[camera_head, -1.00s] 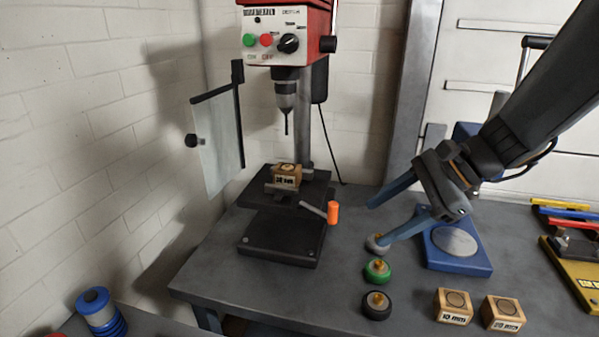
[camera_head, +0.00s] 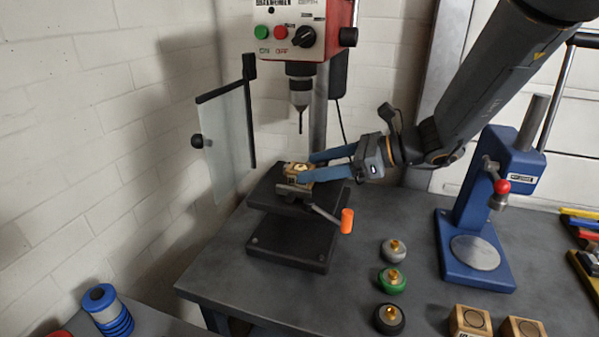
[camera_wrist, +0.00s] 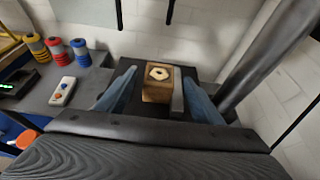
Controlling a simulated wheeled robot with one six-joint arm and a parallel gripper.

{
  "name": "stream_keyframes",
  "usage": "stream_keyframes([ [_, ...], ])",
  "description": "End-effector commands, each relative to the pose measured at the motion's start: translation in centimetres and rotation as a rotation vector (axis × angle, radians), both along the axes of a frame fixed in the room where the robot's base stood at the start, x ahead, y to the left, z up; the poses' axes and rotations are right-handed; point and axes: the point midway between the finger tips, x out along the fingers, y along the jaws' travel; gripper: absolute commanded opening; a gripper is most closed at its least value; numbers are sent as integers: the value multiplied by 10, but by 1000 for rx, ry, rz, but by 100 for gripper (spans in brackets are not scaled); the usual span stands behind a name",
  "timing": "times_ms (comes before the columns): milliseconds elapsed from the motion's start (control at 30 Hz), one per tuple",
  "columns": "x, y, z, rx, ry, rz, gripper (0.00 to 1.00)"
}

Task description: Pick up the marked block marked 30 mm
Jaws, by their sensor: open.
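A wooden block (camera_head: 291,178) sits in the small vise on the drill press table, under the drill chuck; its label is not readable now. In the wrist view the block (camera_wrist: 157,90) shows a pale hexagonal mark with a dark centre on top. My gripper (camera_head: 306,168) is open, its blue fingers reaching in from the right at the block. In the wrist view my gripper (camera_wrist: 160,75) has one finger on each side of the block, with gaps; a grey vise jaw (camera_wrist: 178,92) stands between the block and the right finger.
The drill chuck (camera_head: 300,90) hangs above the block. The vise handle (camera_head: 347,220) with its orange grip sticks out at the front right. Several round knobs (camera_head: 392,280), two other wooden blocks (camera_head: 470,320) and a blue press (camera_head: 470,220) stand to the right.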

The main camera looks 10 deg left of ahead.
Motion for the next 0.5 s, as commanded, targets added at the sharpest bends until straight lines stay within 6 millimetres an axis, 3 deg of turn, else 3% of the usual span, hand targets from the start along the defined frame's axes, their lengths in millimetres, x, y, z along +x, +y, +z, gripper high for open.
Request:
stream_keyframes([
  [133, 0, 17, -6, 0, 2, 4, 61],
  [433, 1, 22, -9, 0, -1, 4, 61],
  [500, 0, 22, -9, 0, -1, 4, 51],
])
